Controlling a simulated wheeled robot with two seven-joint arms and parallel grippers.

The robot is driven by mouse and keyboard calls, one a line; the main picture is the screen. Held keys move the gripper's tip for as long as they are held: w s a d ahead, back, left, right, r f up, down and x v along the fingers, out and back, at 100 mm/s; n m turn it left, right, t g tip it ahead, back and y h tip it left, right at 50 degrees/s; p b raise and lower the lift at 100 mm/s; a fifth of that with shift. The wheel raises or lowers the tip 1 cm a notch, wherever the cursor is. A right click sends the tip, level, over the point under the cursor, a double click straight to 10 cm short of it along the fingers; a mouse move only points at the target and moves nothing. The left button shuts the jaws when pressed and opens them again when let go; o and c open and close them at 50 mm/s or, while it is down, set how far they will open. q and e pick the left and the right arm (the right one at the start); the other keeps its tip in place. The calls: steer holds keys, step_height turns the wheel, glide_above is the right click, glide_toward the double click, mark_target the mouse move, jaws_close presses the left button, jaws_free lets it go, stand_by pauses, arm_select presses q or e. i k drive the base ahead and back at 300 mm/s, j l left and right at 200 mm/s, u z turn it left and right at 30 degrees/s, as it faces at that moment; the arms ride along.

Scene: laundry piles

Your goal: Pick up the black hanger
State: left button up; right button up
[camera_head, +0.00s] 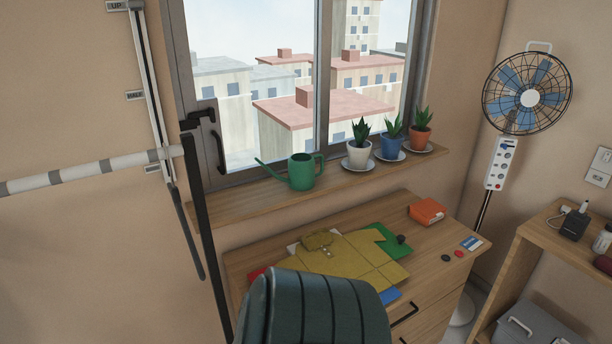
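I cannot make out a clear black hanger in the head view. A dark hook-like piece (198,118) shows by the window frame, just above a long black upright bar (208,235); I cannot tell whether either belongs to a hanger. Neither of my grippers is in view.
A striped rail (90,171) meets a wall slide (152,95) at left. The sill holds a green watering can (301,172) and several plants.

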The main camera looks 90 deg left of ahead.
mark_target(174, 191)
steer(key=u, duration=3.5)
